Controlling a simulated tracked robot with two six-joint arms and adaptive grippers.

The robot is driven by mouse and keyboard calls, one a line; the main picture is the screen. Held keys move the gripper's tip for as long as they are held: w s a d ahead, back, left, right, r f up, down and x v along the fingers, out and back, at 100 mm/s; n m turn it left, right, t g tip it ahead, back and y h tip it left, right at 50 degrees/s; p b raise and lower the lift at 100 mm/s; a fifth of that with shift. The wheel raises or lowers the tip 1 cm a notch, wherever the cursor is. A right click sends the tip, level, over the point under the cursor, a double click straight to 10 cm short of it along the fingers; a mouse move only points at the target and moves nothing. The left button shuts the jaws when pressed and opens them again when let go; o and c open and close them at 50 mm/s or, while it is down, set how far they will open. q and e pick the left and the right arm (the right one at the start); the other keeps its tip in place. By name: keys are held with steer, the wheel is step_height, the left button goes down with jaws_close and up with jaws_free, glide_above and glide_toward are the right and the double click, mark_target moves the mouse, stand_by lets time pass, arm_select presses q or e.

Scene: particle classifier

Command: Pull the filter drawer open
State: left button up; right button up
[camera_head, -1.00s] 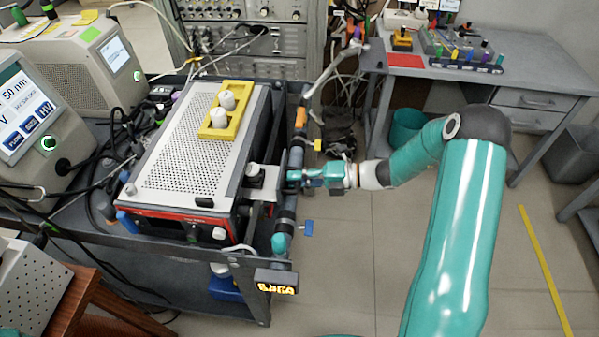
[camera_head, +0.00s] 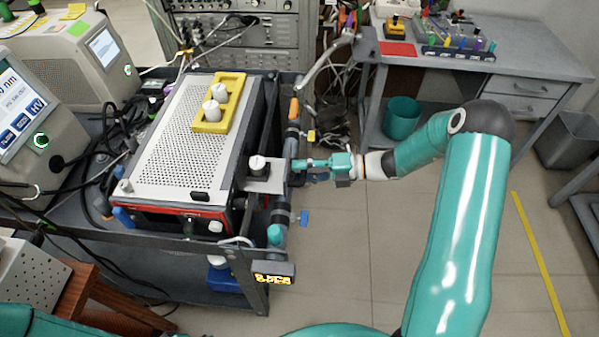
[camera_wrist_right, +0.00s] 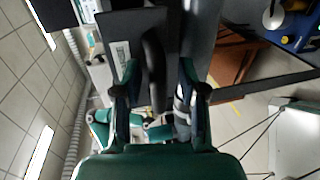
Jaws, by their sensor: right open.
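My right gripper (camera_head: 293,166) is open just right of the drawer front. In the wrist view, the open fingers of my right gripper (camera_wrist_right: 160,85) stand either side of a dark bar on the dark front panel (camera_wrist_right: 125,40). Whether the fingers touch the bar cannot be told. My left gripper is out of view.
The instrument (camera_head: 185,150) carries a yellow holder (camera_head: 225,95) with white knobs. It stands on a dark cart, whose right edge has pipes and a small lit display (camera_head: 272,273). Open floor lies right of the cart, before a grey desk (camera_head: 480,65).

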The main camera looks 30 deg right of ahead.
steer(key=shift+d, duration=0.1)
steer(key=v, duration=1.2)
steer(key=shift+f, duration=0.15)
